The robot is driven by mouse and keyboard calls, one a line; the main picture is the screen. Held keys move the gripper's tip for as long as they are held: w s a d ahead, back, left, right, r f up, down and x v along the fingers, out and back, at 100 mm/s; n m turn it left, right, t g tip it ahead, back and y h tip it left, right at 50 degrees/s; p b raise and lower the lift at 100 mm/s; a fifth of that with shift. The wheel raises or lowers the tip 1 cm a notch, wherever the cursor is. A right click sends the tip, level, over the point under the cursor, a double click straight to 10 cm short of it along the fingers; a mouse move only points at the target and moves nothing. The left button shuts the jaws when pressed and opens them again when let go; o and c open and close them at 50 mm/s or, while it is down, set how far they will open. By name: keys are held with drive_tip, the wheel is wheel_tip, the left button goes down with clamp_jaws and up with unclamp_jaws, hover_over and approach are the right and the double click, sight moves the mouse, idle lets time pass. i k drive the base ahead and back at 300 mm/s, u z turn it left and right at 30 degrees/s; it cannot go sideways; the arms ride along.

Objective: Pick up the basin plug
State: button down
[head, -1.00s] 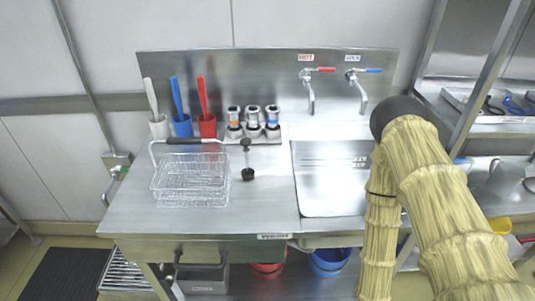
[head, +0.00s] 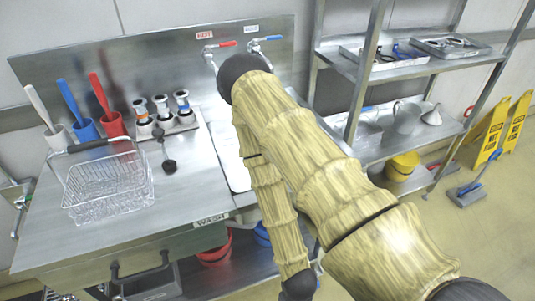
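A small black item that looks like the basin plug (head: 169,166) is on the steel counter, with a thin stem and a dark knob at its top end. It stands between the wire basket and the sink, in front of the metal canisters. Nothing touches it. My arm, in a straw-coloured sleeve, crosses the middle of the head view and covers much of the sink basin (head: 226,145). My gripper is not in view; the arm's lower link runs down towards the bottom edge.
A wire basket (head: 108,185) stands left of the plug. Brushes in white, blue and red cups and a canister rack (head: 170,125) line the back. Taps (head: 262,45) are on the splashback. A shelf rack (head: 405,68) stands right, with yellow floor signs (head: 500,130) beyond.

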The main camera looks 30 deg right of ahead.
sight(158, 133)
drive_tip(key=z, duration=1.95)
drive_tip(key=k, duration=1.15)
drive_tip(key=u, duration=1.65)
drive_tip(key=i, duration=0.5)
